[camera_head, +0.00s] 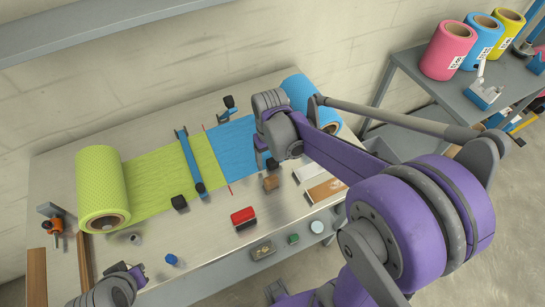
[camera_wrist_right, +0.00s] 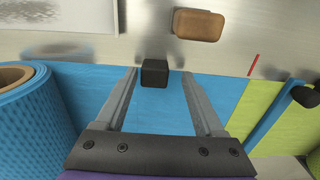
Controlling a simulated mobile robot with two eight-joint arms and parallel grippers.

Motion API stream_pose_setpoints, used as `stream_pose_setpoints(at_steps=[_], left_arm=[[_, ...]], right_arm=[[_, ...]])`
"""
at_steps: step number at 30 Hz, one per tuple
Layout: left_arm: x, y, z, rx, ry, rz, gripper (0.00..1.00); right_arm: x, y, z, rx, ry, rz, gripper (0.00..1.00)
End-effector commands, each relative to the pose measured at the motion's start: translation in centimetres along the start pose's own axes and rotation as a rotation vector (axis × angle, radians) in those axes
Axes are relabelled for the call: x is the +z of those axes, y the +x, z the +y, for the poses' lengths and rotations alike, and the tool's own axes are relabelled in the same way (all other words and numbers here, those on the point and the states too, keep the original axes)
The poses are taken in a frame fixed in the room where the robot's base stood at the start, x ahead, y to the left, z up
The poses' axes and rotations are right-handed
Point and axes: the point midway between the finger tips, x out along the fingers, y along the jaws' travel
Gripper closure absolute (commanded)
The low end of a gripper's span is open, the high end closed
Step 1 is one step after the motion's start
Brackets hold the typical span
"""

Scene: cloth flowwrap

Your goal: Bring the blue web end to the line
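The blue web (camera_head: 236,145) runs left from the blue roll (camera_head: 299,92) across the bench. Its left edge meets the green web (camera_head: 160,163) near the red line mark (camera_head: 229,190). My right gripper (camera_head: 267,150) is above the blue web, its fingers partly hidden in the head view. In the right wrist view the gripper (camera_wrist_right: 159,74) is open, with blue web (camera_wrist_right: 155,105) and a black block (camera_wrist_right: 154,72) showing between the fingers. The red mark (camera_wrist_right: 254,64) is right of them. My left gripper (camera_head: 130,276) is at the bench's front left; its finger opening is unclear.
A blue bar (camera_head: 190,160) lies across the green web by black blocks (camera_head: 179,202). The green roll (camera_head: 101,185) stands left. A brown block (camera_head: 271,183), a red block (camera_head: 243,217) and a white-and-brown tray (camera_head: 322,186) occupy the front. Spare rolls (camera_head: 448,50) stand on a side table.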

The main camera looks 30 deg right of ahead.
Motion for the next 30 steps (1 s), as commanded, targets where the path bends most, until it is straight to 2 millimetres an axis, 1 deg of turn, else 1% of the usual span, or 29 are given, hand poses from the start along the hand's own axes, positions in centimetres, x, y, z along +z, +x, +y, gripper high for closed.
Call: stream_pose_setpoints(at_steps=[8, 11, 14, 21, 24, 27, 30], left_arm=[[0.0, 0.0, 0.0, 0.0, 0.0, 0.0, 1.0], [-0.1, -0.1, 0.0, 0.0, 0.0, 0.001, 1.0], [-0.3, -0.2, 0.0, 0.0, 0.0, 0.002, 1.0], [-0.8, -0.7, 0.0, 0.0, 0.0, 0.007, 1.0], [-0.9, -0.8, 0.0, 0.0, 0.0, 0.008, 1.0], [-1.0, -0.9, 0.0, 0.0, 0.0, 0.009, 1.0], [-1.0, -0.9, 0.0, 0.0, 0.0, 0.009, 1.0]], right_arm=[[0.0, 0.0, 0.1, 0.002, 0.001, 0.0, 0.28], [0.0, -0.5, 0.1, 0.002, 0.001, 0.0, 0.28], [0.0, -1.9, 0.1, 0.002, 0.001, 0.0, 0.28], [0.0, -6.8, 0.1, 0.002, 0.001, 0.001, 0.28], [0.0, -8.6, 0.1, 0.002, 0.001, 0.0, 0.28], [0.0, -9.8, 0.1, 0.002, 0.001, 0.0, 0.28], [0.0, -10.6, 0.1, 0.001, 0.001, 0.0, 0.28]])
